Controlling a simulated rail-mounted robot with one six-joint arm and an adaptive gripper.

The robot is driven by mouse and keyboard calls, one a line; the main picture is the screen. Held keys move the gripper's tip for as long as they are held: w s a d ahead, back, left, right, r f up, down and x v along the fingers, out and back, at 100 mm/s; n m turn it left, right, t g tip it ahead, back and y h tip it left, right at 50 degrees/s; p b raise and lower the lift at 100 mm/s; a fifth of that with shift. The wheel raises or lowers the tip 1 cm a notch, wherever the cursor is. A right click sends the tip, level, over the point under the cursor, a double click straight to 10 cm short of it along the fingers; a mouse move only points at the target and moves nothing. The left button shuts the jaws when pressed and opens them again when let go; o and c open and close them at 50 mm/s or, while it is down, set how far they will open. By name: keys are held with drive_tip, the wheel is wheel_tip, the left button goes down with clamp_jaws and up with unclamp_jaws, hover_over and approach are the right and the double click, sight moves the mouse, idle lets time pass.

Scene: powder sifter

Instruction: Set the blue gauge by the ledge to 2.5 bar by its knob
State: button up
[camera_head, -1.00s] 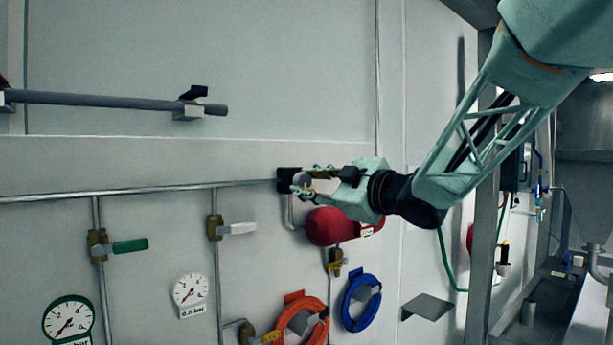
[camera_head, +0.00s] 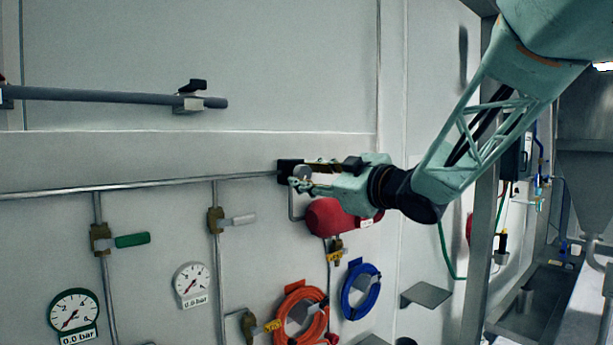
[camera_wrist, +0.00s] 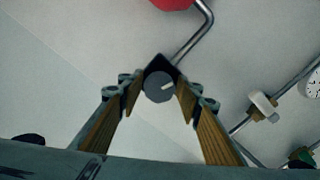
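A round grey knob (camera_head: 301,173) sits on a black block (camera_head: 287,169) at the end of the wall pipe. In the wrist view the grey knob (camera_wrist: 158,86) faces me with a white mark pointing right and slightly up. My gripper (camera_head: 309,176) reaches it from the right, one finger above and one below in the head view. In the wrist view my gripper's fingers (camera_wrist: 159,88) stand either side of the knob, with narrow gaps; contact is hard to tell.
A red rounded object (camera_head: 328,217) is just below my gripper. A green-rimmed gauge (camera_head: 73,311) and a white gauge (camera_head: 192,282), both labelled 0.0 bar, hang left. Orange hose (camera_head: 301,313), blue hose (camera_head: 361,291) and a small shelf (camera_head: 427,295) are below.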

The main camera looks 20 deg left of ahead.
drive_tip(key=shift+o, duration=1)
drive_tip(key=shift+d, duration=0.1)
drive_tip(key=shift+s+d, duration=0.25)
drive_tip(key=shift+d, duration=0.15)
drive_tip(key=v, duration=1.1)
